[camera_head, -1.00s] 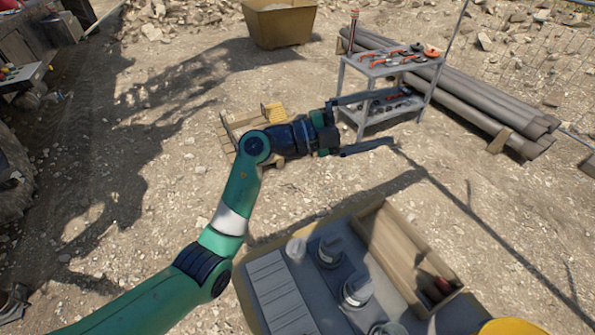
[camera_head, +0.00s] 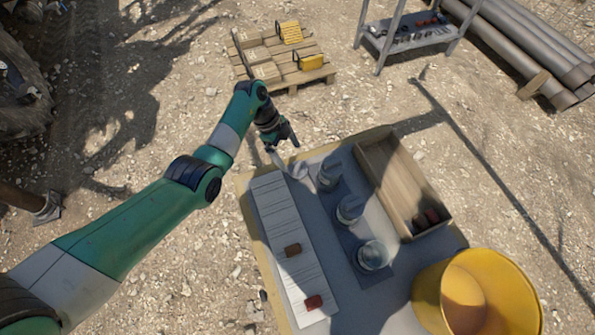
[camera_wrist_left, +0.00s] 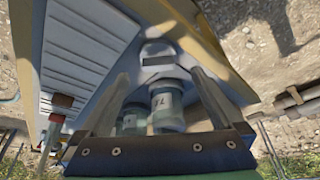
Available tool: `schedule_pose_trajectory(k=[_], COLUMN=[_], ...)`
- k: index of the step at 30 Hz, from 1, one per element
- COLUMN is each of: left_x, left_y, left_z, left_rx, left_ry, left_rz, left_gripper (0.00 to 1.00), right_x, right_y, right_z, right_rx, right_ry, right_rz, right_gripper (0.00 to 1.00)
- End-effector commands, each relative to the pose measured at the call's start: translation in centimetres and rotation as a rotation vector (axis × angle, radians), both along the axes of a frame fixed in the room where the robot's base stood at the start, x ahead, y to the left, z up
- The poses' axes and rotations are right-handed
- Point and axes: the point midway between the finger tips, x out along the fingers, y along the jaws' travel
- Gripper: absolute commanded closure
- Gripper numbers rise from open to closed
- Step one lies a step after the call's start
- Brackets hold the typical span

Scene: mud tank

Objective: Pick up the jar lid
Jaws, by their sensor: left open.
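A small pale round piece (camera_head: 298,170), which looks like the jar lid, lies near the far left corner of the work table (camera_head: 335,290), beside the jars. My left gripper (camera_head: 283,153) is open and empty, close above that corner, with its fingers towards the table. In the left wrist view the open fingers (camera_wrist_left: 158,76) frame a pale grey shape (camera_wrist_left: 157,60); I cannot tell whether it is the lid. Three jars stand in a row: a far one (camera_head: 329,175), a middle one (camera_head: 350,209) and a near one (camera_head: 373,255). My right gripper is out of view.
A yellow bucket (camera_head: 430,290) is at the near right. A pallet (camera_head: 320,73) is beyond.

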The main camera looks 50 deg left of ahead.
Motion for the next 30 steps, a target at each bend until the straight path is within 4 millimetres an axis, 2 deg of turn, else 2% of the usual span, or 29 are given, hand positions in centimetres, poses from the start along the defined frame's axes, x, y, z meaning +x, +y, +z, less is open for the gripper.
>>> schedule_pose_trajectory(k=[5,14,21,23,30], left_x=[0.1,0.5,0.6,0.6,0.6], left_y=[-0.2,-2.4,-2.5,-2.5,-2.5], left_z=[-0.4,-4.6,-4.7,-4.6,-4.6], left_rx=[0.001,0.0,0.001,0.001,0.001], left_ry=[-0.001,0.0,-0.003,-0.003,-0.003], left_rz=[-0.001,0.0,0.0,0.0,0.0], left_gripper=[0.0,0.0,0.0,0.09,0.52], right_x=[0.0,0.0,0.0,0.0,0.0], right_y=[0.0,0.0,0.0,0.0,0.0], right_z=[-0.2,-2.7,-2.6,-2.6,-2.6], right_rx=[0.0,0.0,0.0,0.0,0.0], right_ry=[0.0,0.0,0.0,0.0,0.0], right_rz=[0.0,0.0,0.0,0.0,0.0], right_gripper=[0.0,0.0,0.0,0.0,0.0])
